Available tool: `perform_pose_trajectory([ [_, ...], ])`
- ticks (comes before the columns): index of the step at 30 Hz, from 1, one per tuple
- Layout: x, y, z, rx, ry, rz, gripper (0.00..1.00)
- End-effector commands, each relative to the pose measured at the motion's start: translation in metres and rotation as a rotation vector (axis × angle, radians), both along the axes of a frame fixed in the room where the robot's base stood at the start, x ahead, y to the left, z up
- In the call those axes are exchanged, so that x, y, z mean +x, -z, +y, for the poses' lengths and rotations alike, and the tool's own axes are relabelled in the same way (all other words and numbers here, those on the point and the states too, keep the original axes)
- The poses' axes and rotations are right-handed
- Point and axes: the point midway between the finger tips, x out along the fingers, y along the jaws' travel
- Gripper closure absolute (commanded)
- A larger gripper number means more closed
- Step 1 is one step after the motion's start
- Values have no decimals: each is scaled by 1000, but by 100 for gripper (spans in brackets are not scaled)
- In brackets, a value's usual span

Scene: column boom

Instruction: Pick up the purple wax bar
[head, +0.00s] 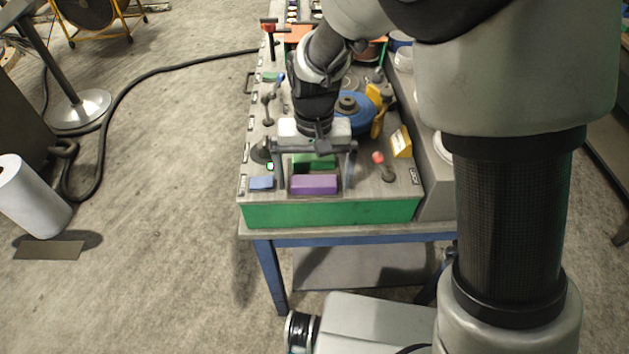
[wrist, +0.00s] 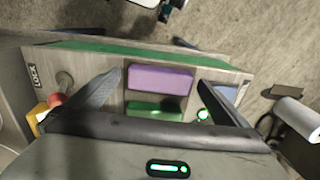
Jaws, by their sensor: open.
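The purple wax bar (head: 314,184) lies flat on the grey top of the machine bench, near its front edge. It also shows in the wrist view (wrist: 160,79), between the two fingers and beyond them. My gripper (head: 314,182) is above the bench with its fingers spread wide on either side of the bar. In the wrist view my gripper (wrist: 158,88) is open and empty, and I see no contact with the bar. A green bar (wrist: 155,111) lies beside the purple one, nearer the palm; the gripper partly covers it in the head view.
A red-knobbed lever (head: 379,160) and a yellow block (head: 401,142) stand to the right. A blue block (head: 261,183) lies to the left, by a glowing green button (wrist: 203,115). A blue wheel (head: 353,117) stands behind. The bench's green front edge (head: 330,214) is close.

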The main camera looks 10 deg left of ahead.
Motion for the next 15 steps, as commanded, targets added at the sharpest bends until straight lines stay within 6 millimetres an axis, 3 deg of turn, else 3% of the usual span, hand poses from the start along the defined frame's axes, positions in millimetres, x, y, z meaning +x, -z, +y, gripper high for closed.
perform_pose_trajectory([
  [5,0,0,0,0,0,-1,0],
  [13,0,0,0,0,0,-1,44],
  [15,0,-1,0,1,0,-2,44],
])
